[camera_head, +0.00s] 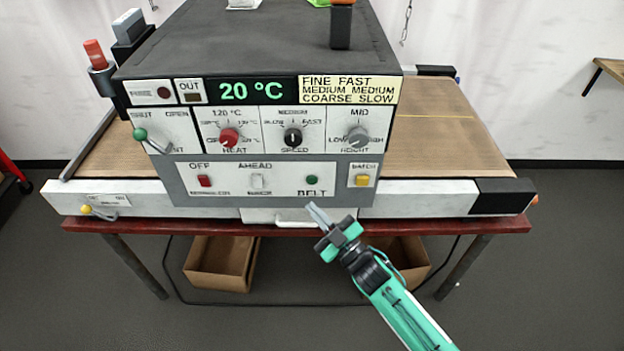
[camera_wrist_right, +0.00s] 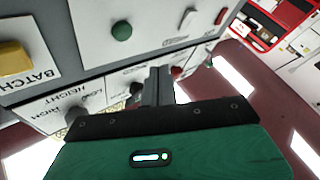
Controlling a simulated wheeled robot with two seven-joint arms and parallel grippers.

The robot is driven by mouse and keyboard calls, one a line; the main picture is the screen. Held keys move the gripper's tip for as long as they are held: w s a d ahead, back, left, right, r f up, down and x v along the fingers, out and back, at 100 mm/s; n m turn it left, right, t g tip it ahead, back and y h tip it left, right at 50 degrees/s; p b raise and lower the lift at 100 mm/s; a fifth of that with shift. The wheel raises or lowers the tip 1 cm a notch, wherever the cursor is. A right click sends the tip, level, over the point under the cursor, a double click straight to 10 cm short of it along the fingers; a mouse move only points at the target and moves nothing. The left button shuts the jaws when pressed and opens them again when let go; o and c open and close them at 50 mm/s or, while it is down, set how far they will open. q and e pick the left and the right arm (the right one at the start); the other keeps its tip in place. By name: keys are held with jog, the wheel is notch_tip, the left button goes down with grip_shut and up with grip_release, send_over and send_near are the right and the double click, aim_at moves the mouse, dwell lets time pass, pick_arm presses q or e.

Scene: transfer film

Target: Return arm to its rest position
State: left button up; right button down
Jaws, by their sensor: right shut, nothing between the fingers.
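My right gripper (camera_head: 318,215) is in front of the lower edge of the control panel, just below the green BELT button (camera_head: 312,180). Its fingers are shut with nothing between them. In the right wrist view, the shut fingers (camera_wrist_right: 158,86) point along the panel front, with the green button (camera_wrist_right: 121,31) and the yellow BATCH button (camera_wrist_right: 14,57) beyond them. I cannot tell from these views whether the fingertips touch the machine. My left gripper is not in view.
The grey machine (camera_head: 250,45) reads 20 °C and stands over a brown belt (camera_head: 450,125) on a red table (camera_head: 180,226). Two cardboard boxes (camera_head: 222,262) sit beneath the table. The grey floor (camera_head: 80,300) in front is clear on the left.

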dwell(0.4)
jog(key=s+d+f+m+g+h, duration=0.1)
jog(key=d+f+m+h, duration=0.25)
jog(key=f, duration=0.75)
jog(key=d+f+m+g+h, duration=0.15)
jog(key=d+f+h, duration=0.3)
jog(key=f, duration=0.75)
jog(key=s+d+f+m+g+h, duration=0.1)
jog(key=s+d+f, duration=0.2)
jog(key=s+f, duration=0.35)
jog(key=s+d+f+m+g+h, duration=0.1)
jog(key=s+d+f+m+h, duration=0.2)
jog(key=f, duration=0.6)
jog(key=s+d+f+g+h, duration=0.1)
jog(key=s+d+f+g, duration=0.4)
jog(key=s+f, duration=0.8)
jog(key=s+d+f+m+g, duration=0.1)
jog(key=s+d+f+g, duration=0.1)
jog(key=s, duration=1)
jog(key=s+d+f+m+g+h, duration=0.1)
jog(key=s+d+f+g, duration=0.2)
jog(key=s, duration=1)
notch_tip(320, 180, down, 2)
jog(key=shift+d+f+m+h, duration=0.1)
jog(key=shift+d+m+h, duration=0.25)
jog(key=shift+d, duration=0.25)
jog(key=shift+w, duration=0.1)
